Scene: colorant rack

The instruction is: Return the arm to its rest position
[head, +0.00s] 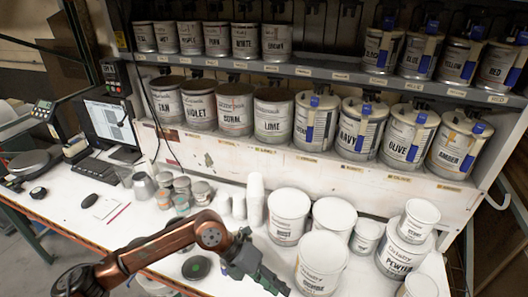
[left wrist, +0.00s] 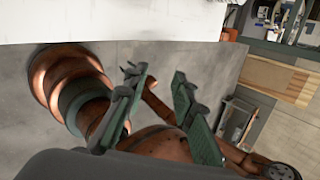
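My left arm reaches in from the lower left of the head view, copper and dark. Its dark green gripper (head: 268,280) is over the front of the white bench, just left of a white tub (head: 320,262). In the left wrist view my left gripper (left wrist: 160,82) has its two green fingers apart, with nothing held between them. Behind the fingers that view shows copper and dark parts of my own body and a grey floor. My right gripper shows in neither view.
White tubs (head: 288,215) crowd the bench right of the gripper. Small jars (head: 182,188), white cup stacks (head: 255,198) and a dark round disc (head: 196,267) lie nearby. A shelf rack (head: 210,150) of labelled cans stands behind. A monitor (head: 108,122) and scale (head: 35,162) stand left.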

